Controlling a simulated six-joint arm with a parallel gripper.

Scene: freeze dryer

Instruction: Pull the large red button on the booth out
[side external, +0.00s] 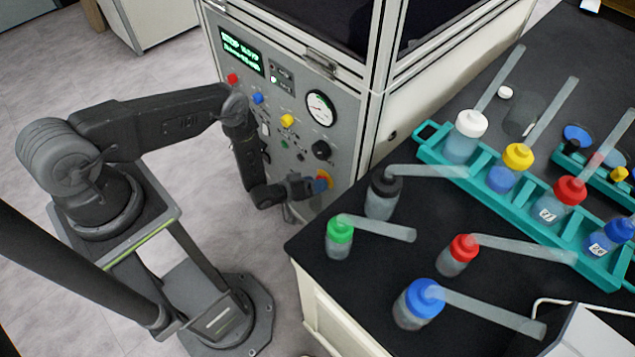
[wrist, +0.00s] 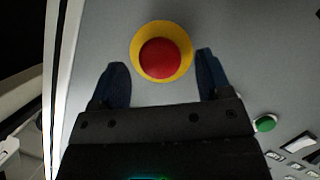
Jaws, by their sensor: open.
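The large red button (wrist: 161,58) sits on a yellow round base (wrist: 137,50) on the grey front panel of the booth (side external: 345,115). In the wrist view it lies just ahead of my gripper (wrist: 162,75), between the lines of the two dark fingers. The fingers are open, one to each side, with the right tip close to the yellow rim. In the side view my gripper (side external: 312,184) is at the lower right of the panel, and the red button (side external: 323,177) is partly hidden by it. Whether the fingers touch the button cannot be told.
A green button (wrist: 265,123) is right of my gripper in the wrist view. The panel also bears a gauge (side external: 320,108), small coloured knobs and a display (side external: 241,54). A black-topped bench (side external: 480,205) with several bottles and a teal rack (side external: 438,160) stands close on the right.

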